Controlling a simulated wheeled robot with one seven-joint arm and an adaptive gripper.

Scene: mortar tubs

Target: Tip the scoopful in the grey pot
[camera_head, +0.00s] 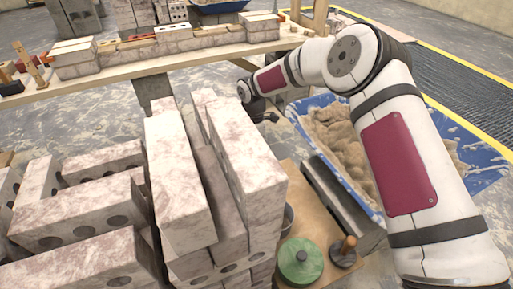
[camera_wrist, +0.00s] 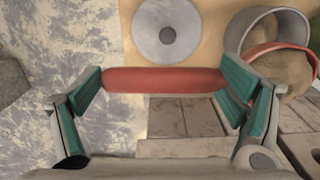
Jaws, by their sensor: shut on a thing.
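My gripper (camera_wrist: 165,82) is shut on a red handle (camera_wrist: 160,79), which lies level across the wrist view between the two teal-padded fingers. At right a curved red rim (camera_wrist: 284,47) around tan mortar (camera_wrist: 287,67) shows, apparently the scoop's bowl; the finger hides where it joins the handle. The grey pot (camera_wrist: 271,17) is at the upper right, its rim partly overlapped by the scoop in this view. I cannot tell the height between them. In the head view the grey pot (camera_head: 287,219) is mostly hidden behind bricks, and my gripper (camera_head: 258,108) is small and partly hidden.
Tall brick stacks (camera_head: 180,180) stand close by at the left. A blue tub (camera_head: 330,112) of mortar lies under my arm. A plank bench (camera_head: 150,68) crosses the back.

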